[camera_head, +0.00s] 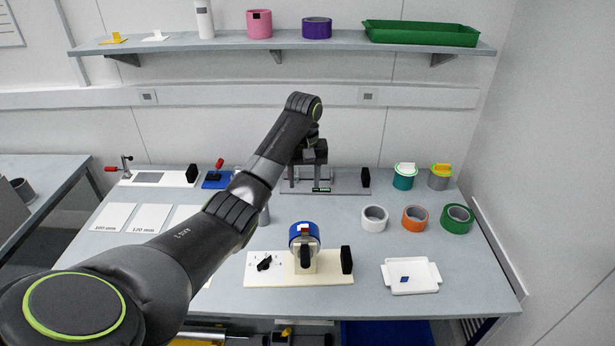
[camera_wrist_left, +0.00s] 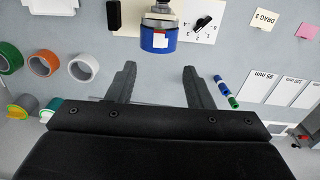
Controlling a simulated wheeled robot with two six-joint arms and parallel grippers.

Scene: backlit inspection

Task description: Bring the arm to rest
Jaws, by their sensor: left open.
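My left arm reaches in from the left in the head view, over the table (camera_head: 340,222). My left gripper (camera_head: 307,184) hangs over the back middle of the table, in front of a grey fixture (camera_head: 350,188). In the left wrist view its two fingers (camera_wrist_left: 156,84) are wide apart with nothing between them. A blue roll (camera_wrist_left: 157,38) on a cream base lies beyond the fingertips, apart from them. The same blue roll (camera_head: 304,232) stands nearer the table's front in the head view. My right gripper is in neither view.
White (camera_head: 375,218), orange (camera_head: 415,218) and green (camera_head: 457,218) rolls stand at the right. A white tray (camera_head: 427,287) lies at the front right. A clamp station (camera_head: 150,178) stands at the back left. A shelf (camera_head: 280,43) with several items runs above the table.

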